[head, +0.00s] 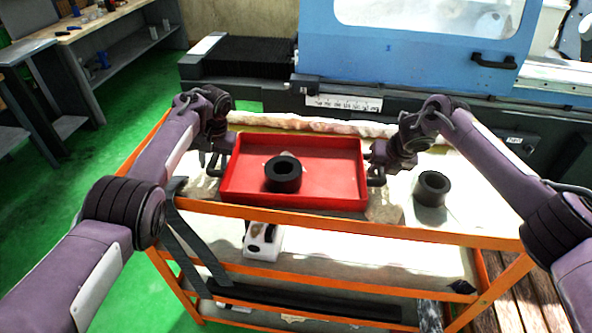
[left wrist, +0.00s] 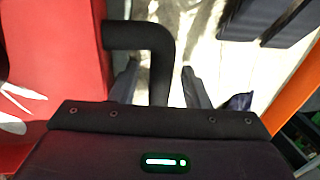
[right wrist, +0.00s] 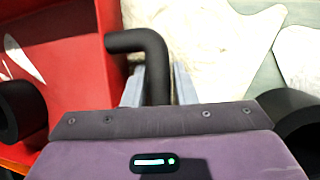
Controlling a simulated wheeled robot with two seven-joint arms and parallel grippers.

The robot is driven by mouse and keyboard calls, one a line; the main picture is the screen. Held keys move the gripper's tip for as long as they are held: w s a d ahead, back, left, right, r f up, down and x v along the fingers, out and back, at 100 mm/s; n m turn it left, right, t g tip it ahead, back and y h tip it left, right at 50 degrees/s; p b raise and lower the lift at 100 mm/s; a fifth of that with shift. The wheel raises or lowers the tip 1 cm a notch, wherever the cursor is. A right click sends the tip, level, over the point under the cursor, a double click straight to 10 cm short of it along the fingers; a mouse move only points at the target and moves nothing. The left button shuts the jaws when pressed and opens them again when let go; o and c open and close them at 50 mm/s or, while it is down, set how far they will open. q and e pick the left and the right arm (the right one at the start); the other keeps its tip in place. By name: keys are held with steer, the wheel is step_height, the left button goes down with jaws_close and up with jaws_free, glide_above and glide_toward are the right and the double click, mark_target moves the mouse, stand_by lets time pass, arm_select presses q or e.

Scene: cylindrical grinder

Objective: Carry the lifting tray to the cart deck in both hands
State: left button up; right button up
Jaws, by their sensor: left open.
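The red lifting tray (head: 340,188) rests on the upper surface of an orange-framed stand (head: 400,228), with a black bent handle at each side. A thick black ring (head: 283,175) sits in the tray. My left gripper (head: 217,163) is at the left handle; in the left wrist view this handle (left wrist: 150,38) runs between its parted fingers (left wrist: 160,88), with gaps showing. My right gripper (head: 376,168) is at the right handle; in the right wrist view its fingers (right wrist: 158,88) lie close against both sides of this handle (right wrist: 140,42).
Another black ring (head: 432,188) stands on the surface right of the tray. The blue machine (head: 430,50) is behind the stand. A lower shelf holds a white object (head: 262,245). Green floor (head: 110,180) is open at the left, before a workbench (head: 90,30).

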arm_select(q)
steer(key=shift+c, duration=0.2)
arm_select(e)
steer(key=shift+c, duration=0.4)
arm_select(q)
steer(key=c, duration=0.5)
arm_select(e)
jaws_close()
arm_select(q)
jaws_close()
